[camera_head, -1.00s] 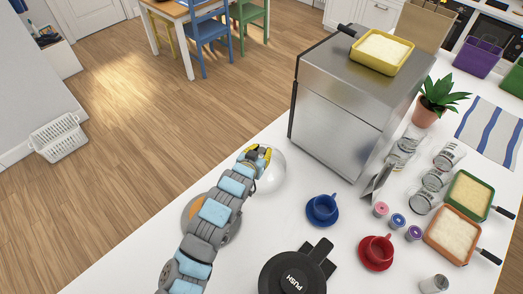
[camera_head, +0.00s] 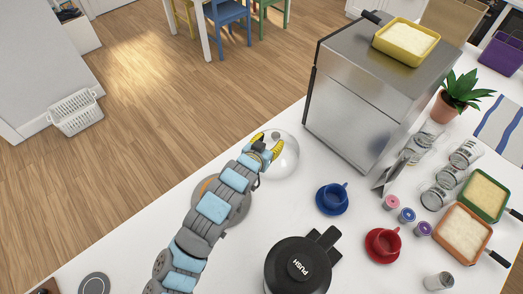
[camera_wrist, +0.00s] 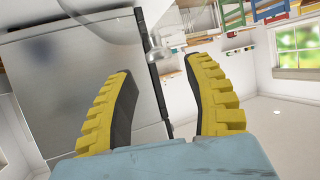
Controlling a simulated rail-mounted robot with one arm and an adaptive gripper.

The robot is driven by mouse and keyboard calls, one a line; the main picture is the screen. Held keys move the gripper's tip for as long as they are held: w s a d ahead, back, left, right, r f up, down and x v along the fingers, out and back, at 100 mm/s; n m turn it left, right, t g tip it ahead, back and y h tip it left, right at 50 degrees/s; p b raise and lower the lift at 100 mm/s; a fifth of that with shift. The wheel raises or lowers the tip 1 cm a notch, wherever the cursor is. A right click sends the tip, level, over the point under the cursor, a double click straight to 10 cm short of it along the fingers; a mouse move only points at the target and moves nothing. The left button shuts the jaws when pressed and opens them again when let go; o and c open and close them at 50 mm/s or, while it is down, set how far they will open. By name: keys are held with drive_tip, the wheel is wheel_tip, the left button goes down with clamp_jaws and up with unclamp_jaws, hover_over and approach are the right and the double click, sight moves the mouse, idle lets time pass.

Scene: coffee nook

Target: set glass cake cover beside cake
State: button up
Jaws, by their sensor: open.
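The clear glass cake cover (camera_head: 289,163) stands on the white counter, right of and beyond the round stand (camera_head: 236,216) with an orange-brown top, likely the cake. My arm crosses over this stand and hides much of it. My gripper (camera_head: 267,144) is open at the top of the cover, its yellow fingers spread. In the wrist view, my open gripper (camera_wrist: 163,66) points at the cover's knob (camera_wrist: 157,50), seen near and between the fingertips. I cannot tell whether the fingers touch the knob.
A steel machine (camera_head: 350,110) stands close behind and right of the cover. A blue cup (camera_head: 332,197), a red cup (camera_head: 383,243) and a black-lidded jug (camera_head: 298,266) stand to the right and in front. The counter's edge runs close to the cover's left.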

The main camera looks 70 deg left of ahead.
drive_tip(key=v, duration=0.6)
drive_tip(key=shift+s+d+r, duration=0.15)
drive_tip(key=shift+s+d, duration=0.1)
drive_tip(key=shift+s, duration=0.05)
idle(0.6)
